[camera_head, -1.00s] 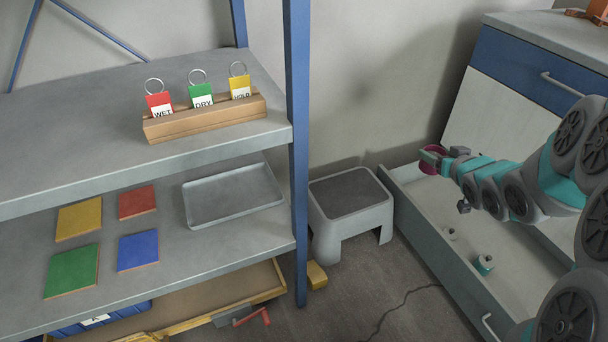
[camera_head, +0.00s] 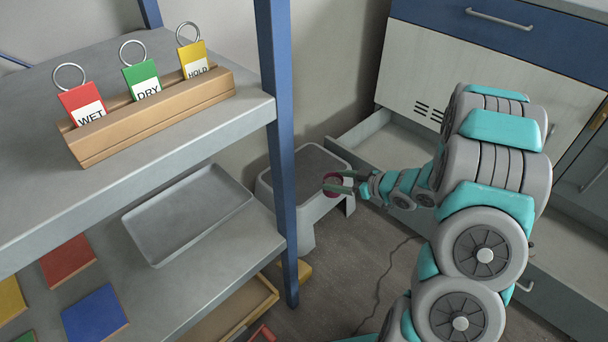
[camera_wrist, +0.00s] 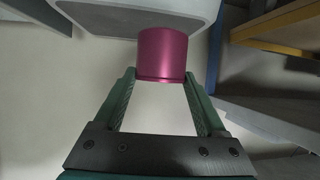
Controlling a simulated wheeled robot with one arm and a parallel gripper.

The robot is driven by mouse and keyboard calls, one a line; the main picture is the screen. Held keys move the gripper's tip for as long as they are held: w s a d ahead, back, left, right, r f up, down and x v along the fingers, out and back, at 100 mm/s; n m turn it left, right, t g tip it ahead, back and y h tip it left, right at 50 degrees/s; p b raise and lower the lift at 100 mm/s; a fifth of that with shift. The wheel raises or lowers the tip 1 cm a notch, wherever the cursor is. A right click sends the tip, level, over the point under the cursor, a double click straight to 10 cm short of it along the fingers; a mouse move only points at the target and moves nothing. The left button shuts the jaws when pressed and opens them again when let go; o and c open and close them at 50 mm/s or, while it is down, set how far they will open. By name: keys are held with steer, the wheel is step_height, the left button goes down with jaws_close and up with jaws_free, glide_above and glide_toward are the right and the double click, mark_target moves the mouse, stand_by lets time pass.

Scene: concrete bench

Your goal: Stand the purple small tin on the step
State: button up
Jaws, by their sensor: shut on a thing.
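The purple small tin (camera_wrist: 162,54) is a short, shiny magenta cylinder held between the fingertips of my gripper (camera_wrist: 161,80) in the wrist view. In the head view the tin (camera_head: 333,182) shows at the tips of my gripper (camera_head: 345,183), in front of the step (camera_head: 310,168). The step is a light grey stool with a darker top pad, standing on the floor against the wall. In the wrist view the step (camera_wrist: 140,17) lies just beyond the tin. I cannot tell whether the tin touches it. The step's right part is partly hidden by my gripper.
A blue shelf post (camera_head: 281,150) stands close left of the step. The shelf holds a wooden block with tags (camera_head: 150,115), a grey tray (camera_head: 188,215) and coloured tiles. An open drawer (camera_head: 375,140) is right of the step. A cable (camera_head: 385,285) lies on the floor.

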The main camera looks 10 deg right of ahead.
steer(key=w+a, duration=0.2)
steer(key=w, duration=0.2)
steer(key=w+a+f, duration=0.1)
steer(key=w+a, duration=0.2)
steer(key=w, duration=0.1)
steer(key=w+a+b, duration=0.1)
steer(key=w+a, duration=0.2)
steer(key=w, duration=0.1)
steer(key=shift+w+a+f, duration=0.15)
steer(key=shift+w+f, duration=0.15)
steer(key=shift+w, duration=0.1)
steer(key=shift+w+a+f+b, duration=0.15)
steer(key=shift+f+b, duration=0.3)
steer(key=shift+f, duration=1.3)
steer(key=shift+f, duration=0.15)
steer(key=o, duration=1.5)
steer(key=shift+r, duration=0.2)
steer(key=p+v, duration=0.1)
steer(key=v, duration=1.1)
steer(key=shift+p, duration=0.35)
